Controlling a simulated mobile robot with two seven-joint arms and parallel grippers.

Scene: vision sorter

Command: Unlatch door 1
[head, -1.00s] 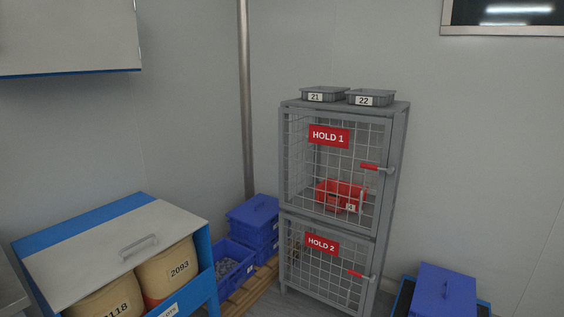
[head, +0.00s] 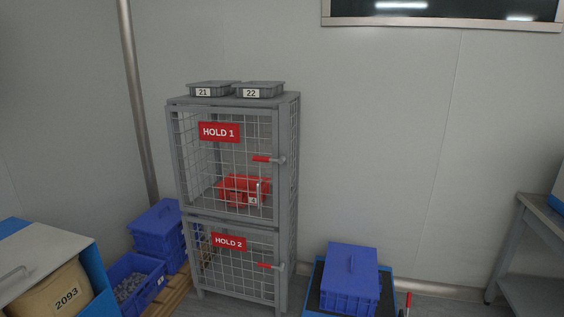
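Door 1 is the upper mesh door (head: 220,160) of a grey cage cabinet, marked by a red HOLD 1 sign (head: 219,132). It looks closed. Its latch has a red handle (head: 262,159) lying about level at the door's right edge, by a grey pivot (head: 279,160). A red bin (head: 243,184) sits behind the mesh. The lower door with the HOLD 2 sign (head: 229,242) has a similar red handle (head: 268,266). Neither of my grippers is in view.
Grey trays marked 21 (head: 210,89) and 22 (head: 259,90) stand on the cabinet. A lidded blue crate (head: 350,283) stands low at the right front, blue crates (head: 157,229) at the left. A grey table (head: 535,225) is far right. Bare wall lies between.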

